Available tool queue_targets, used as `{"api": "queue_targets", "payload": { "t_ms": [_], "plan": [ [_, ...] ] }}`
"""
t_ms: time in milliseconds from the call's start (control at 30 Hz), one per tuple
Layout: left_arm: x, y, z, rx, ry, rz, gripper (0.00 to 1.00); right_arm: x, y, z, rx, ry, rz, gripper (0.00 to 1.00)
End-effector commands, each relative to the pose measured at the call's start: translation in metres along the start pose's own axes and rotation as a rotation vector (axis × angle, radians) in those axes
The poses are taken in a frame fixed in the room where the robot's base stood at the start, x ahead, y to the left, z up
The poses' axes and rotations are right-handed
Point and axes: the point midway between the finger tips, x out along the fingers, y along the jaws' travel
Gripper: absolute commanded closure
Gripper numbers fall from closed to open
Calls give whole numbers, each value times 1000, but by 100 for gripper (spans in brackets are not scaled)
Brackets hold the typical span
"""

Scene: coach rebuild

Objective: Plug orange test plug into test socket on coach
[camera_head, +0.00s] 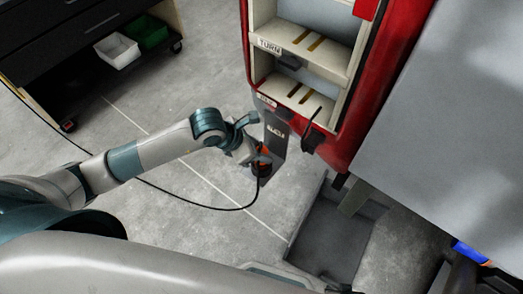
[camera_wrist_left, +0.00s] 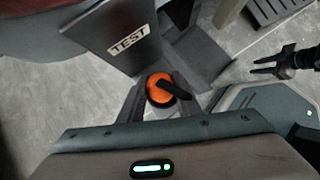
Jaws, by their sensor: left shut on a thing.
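The orange test plug (camera_head: 264,150) sits in the jaws of my left gripper (camera_head: 255,155), low in front of the red coach (camera_head: 345,140). In the left wrist view the round orange plug (camera_wrist_left: 158,92) with a black part is between the fingers of my left gripper (camera_wrist_left: 160,100). A dark panel with a white TEST label (camera_wrist_left: 130,40) stands just beyond the plug; it also hangs below the coach in the head view (camera_head: 275,131). I cannot tell whether plug and panel touch. The socket opening is hidden. My right gripper (camera_wrist_left: 257,67) shows at the right of the wrist view, open and empty.
A black cable (camera_head: 210,207) loops from the plug leftward over the floor. A dark cabinet (camera_head: 75,50) with white (camera_head: 117,50) and green bins stands at the upper left. A large grey panel (camera_head: 450,110) fills the right. Open floor lies left of the coach.

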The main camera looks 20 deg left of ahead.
Motion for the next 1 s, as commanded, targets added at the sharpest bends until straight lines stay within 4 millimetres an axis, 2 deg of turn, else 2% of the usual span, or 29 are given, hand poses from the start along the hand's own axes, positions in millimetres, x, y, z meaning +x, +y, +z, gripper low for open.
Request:
{"api": "queue_targets", "payload": {
  "t_ms": [467,500,533,1000],
  "plan": [
    [7,0,-4,0,-1,0,98,7,1,1,0,1,1,69],
    [7,0,-4,0,-1,0,67,7,1,1,0,2,1,69],
    [7,0,-4,0,-1,0,62,6,1,1,0,2,1,69],
    [7,0,-5,0,0,0,62,2,2,0,1,-10,2,69]
  ]
}}
